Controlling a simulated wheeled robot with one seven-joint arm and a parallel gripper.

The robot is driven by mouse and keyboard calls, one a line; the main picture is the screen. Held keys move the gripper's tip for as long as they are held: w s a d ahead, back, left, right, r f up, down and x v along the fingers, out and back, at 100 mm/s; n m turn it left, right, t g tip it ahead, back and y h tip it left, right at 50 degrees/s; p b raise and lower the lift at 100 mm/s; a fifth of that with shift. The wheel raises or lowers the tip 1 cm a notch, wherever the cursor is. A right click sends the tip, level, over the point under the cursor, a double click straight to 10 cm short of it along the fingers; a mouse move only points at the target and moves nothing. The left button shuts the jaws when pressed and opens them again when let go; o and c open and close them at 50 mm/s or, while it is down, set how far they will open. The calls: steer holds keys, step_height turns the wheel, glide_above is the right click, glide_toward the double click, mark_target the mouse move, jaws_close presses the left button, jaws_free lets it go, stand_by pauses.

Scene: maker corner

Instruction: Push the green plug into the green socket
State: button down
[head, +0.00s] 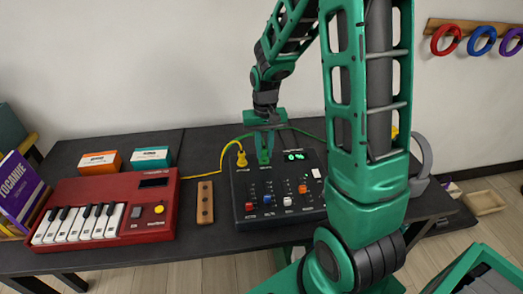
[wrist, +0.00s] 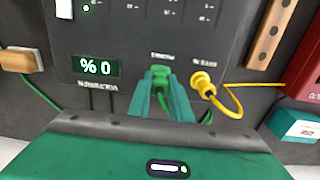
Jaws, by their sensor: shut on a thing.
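The green plug (wrist: 160,73) is between the fingertips of my gripper (wrist: 161,92), which is shut on it. In the head view my gripper (head: 264,147) points down over the back edge of the black mixer (head: 245,185), and the plug's green end shows at its tips. The plug is at the green socket's place on the mixer panel, beside the yellow plug. The socket itself is hidden under the plug and fingers, so I cannot tell how deep the plug sits.
The yellow plug (wrist: 203,84) with its yellow cable is close beside my gripper; it also shows in the head view (head: 242,159). A lit display (wrist: 97,67) is on the other side. A wooden block (head: 205,202) and red keyboard (head: 110,210) stand left of the mixer.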

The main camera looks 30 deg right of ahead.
steer(key=shift+f, duration=0.55)
steer(key=c, duration=1.5)
jaws_free()
steer(key=shift+c, duration=0.2)
steer(key=shift+r, duration=0.1)
step_height(320, 180, up, 10)
steer(key=shift+w+r, duration=0.1)
steer(key=shift+r, duration=0.15)
steer(key=s+d+r+m, duration=0.1)
steer(key=s, duration=1.2)
steer(key=s+d+r, duration=0.2)
steer(key=s, duration=1.2)
steer(key=shift+r+m, duration=0.2)
steer(key=shift+m, duration=0.2)
